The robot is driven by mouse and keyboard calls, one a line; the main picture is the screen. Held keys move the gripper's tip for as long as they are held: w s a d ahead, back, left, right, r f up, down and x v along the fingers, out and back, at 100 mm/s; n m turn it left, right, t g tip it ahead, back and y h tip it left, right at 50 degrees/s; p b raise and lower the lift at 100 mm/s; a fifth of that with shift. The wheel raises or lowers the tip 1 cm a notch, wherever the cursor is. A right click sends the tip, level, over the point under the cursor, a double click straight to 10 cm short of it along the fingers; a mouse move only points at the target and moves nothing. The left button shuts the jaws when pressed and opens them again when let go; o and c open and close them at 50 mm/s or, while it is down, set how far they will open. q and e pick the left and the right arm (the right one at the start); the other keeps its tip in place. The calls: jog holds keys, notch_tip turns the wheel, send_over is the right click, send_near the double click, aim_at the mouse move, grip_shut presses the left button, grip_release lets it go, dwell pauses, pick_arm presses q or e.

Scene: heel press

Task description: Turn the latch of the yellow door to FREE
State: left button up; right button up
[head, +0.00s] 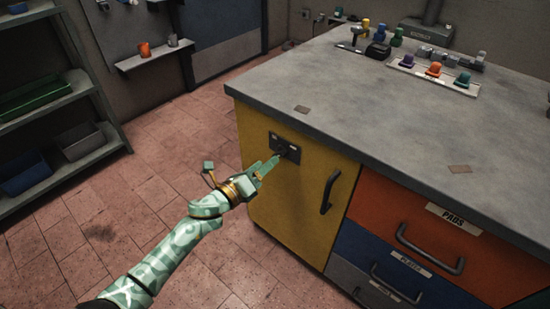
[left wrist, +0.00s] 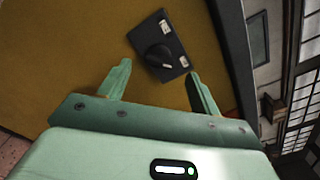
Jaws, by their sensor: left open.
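The yellow door (head: 289,205) is on the left end of the workbench's front and looks closed. Its latch (head: 284,148) is a dark plate near the door's top; in the left wrist view the latch plate (left wrist: 174,69) shows a round black knob (left wrist: 158,56) and two small pale labels, too small to read. My left gripper (head: 270,164) is just in front of the latch. In the left wrist view the left gripper (left wrist: 160,85) is open, its fingers apart with the latch just beyond and between their tips. Contact does not show. My right gripper is not in view.
A black handle (head: 329,192) sticks out at the door's right side. Orange, blue and grey drawers (head: 425,240) with handles stand to its right. The bench top (head: 370,105) overhangs above. Shelves with bins (head: 50,100) stand at left; the tiled floor between is clear.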

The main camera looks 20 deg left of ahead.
aim_at(280, 154)
pick_arm(q)
jog(key=b+x, duration=0.1)
jog(key=x, duration=0.4)
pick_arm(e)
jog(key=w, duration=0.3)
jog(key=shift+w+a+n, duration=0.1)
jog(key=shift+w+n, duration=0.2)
pick_arm(q)
jog(key=shift+c, duration=0.3)
jog(key=c, duration=0.9)
